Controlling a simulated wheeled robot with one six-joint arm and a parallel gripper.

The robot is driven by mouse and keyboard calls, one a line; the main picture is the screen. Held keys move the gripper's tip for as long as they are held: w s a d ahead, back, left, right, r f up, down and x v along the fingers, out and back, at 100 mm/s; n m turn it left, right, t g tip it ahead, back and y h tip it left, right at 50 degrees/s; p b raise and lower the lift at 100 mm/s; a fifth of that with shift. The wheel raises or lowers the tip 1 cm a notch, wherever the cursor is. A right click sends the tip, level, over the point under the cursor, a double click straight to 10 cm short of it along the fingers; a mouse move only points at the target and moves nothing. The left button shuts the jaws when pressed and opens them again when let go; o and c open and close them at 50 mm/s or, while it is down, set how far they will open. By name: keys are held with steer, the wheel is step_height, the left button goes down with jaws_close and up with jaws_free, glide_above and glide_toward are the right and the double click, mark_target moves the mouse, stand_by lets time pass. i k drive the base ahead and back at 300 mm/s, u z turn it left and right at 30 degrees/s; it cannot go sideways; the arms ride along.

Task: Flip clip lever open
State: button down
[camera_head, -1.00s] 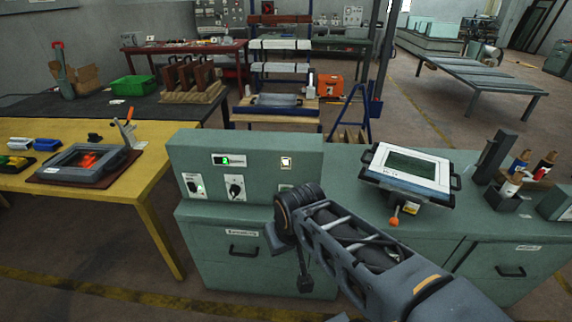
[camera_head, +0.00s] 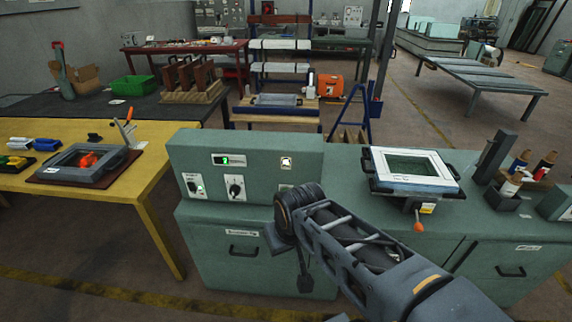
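A white-and-grey rectangular frame (camera_head: 452,188) with a dark green window and side handles sits on the right part of the green cabinet top. A lever with an orange ball knob (camera_head: 418,227) hangs below its front edge. A second, dark grey frame (camera_head: 62,175) with orange pieces inside lies on a brown board on the yellow table at left. An upright clip lever with an orange tip (camera_head: 129,114) stands at its back right corner. Which lever is the clip lever I cannot tell. My arm crosses the lower middle, apart from both frames; I cannot make out its gripper fingers.
The green control box (camera_head: 262,150) with switches stands at mid-left of the cabinet. A dark post (camera_head: 494,158) and several bottles in a black holder (camera_head: 502,198) stand at right. The yellow table (camera_head: 150,170) has small bins at its left. Floor shows between table and cabinet.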

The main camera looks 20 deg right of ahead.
mark_target(418, 227)
steer(key=z, duration=1.5)
steer(key=k, duration=0.45)
steer(key=z, duration=0.45)
steer(key=i, duration=0.55)
steer(key=z, duration=0.1)
steer(key=k, duration=0.5)
steer(key=u, duration=0.8)
steer(key=i, duration=0.65)
steer(key=z, duration=0.4)
